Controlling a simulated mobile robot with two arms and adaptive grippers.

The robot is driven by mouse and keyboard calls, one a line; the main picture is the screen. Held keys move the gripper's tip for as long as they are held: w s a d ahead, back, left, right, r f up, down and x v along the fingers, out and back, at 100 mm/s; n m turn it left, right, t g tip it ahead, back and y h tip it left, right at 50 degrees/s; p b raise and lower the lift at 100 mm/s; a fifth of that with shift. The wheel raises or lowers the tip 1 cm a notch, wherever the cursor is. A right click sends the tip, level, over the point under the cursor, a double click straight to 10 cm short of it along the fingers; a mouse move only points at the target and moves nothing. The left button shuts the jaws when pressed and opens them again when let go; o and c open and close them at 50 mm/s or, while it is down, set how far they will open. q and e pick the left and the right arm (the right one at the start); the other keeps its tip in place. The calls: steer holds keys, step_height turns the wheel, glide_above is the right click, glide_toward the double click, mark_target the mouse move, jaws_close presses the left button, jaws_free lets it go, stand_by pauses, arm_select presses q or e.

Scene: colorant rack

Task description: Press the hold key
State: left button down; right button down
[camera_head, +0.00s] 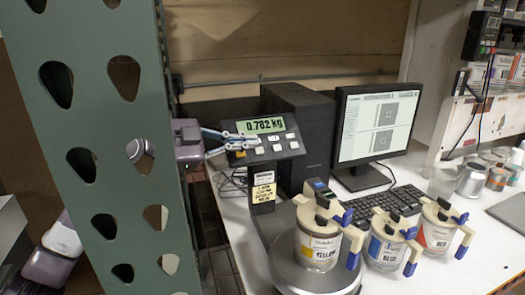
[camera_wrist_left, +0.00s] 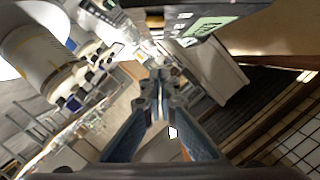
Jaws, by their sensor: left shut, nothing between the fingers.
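The scale's indicator (camera_head: 270,143) stands on a post at the left end of the white table, its green display (camera_head: 265,125) reading 0.782 kg. Several pale keys (camera_head: 277,147) sit below the display; their labels are too small to read, so I cannot tell which is hold. My left gripper (camera_head: 241,143) is shut and empty, its tips over the left part of the key panel. I cannot tell whether they touch a key. In the left wrist view the shut fingers (camera_wrist_left: 160,82) point ahead, with the indicator's green display (camera_wrist_left: 208,28) at the upper right. My right gripper is not in view.
A yellow-labelled container (camera_head: 318,245) stands on the round scale platform (camera_head: 288,273). Blue (camera_head: 388,247) and red (camera_head: 437,237) containers stand to its right. A monitor (camera_head: 376,124), keyboard (camera_head: 385,200) and black computer case (camera_head: 303,130) are behind. A green perforated upright (camera_head: 95,105) partly hides my left arm.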

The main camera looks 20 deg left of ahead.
arm_select(q)
steer(key=v, duration=0.2)
steer(key=shift+s+a+r, duration=0.2)
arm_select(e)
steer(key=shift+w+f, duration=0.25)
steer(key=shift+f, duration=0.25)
arm_select(q)
steer(key=shift+s, duration=0.1)
